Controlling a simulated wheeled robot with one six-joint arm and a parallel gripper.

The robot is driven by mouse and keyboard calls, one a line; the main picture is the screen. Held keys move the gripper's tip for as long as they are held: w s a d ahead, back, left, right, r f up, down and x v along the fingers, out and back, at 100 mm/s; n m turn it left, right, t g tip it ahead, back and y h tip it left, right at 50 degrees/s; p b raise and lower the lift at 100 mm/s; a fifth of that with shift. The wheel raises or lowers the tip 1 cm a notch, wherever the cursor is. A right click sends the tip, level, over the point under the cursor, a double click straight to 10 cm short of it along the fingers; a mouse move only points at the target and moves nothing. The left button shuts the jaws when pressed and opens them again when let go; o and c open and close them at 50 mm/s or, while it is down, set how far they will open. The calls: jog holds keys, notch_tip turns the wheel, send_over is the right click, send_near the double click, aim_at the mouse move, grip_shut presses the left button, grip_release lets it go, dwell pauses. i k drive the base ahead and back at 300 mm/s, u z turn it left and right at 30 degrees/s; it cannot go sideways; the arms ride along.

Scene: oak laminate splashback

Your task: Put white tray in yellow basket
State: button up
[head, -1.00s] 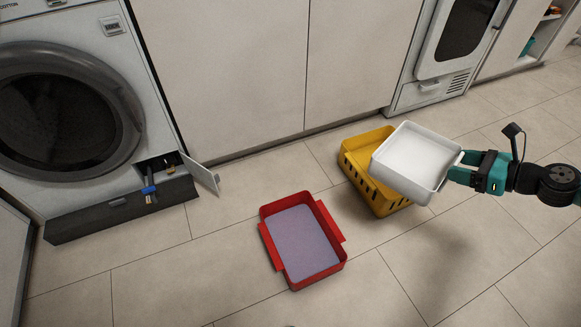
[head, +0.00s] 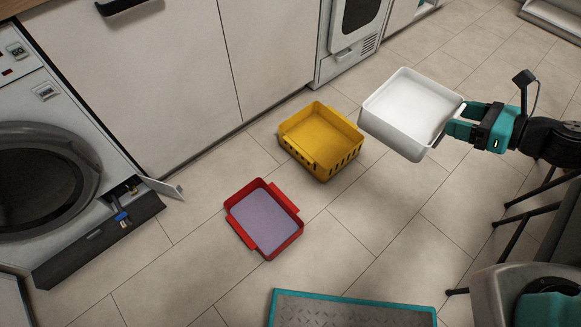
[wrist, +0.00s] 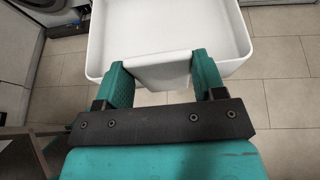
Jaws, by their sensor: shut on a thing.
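The white tray (head: 398,125) is a shallow rectangular box held in the air, slightly tilted in the head view. My gripper (head: 456,127) is shut on its near wall at the right. In the wrist view the two teal fingers of my gripper (wrist: 163,78) sit at either side of a white tab on the wall of the white tray (wrist: 238,66). The yellow basket (head: 313,150) stands on the floor to the left of the tray, apart from it. It has slotted sides and looks empty.
A red bin (head: 291,243) with a lilac bottom stands on the floor left of the yellow basket. An open flap (head: 98,240) juts out below the washing machine (head: 38,180). Pale cabinets (head: 180,75) stand behind.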

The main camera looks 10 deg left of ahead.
aim_at(329, 151)
jog(key=u, duration=1.8)
jog(key=k, duration=0.9)
jog(key=z, duration=0.8)
jog(key=i, duration=1)
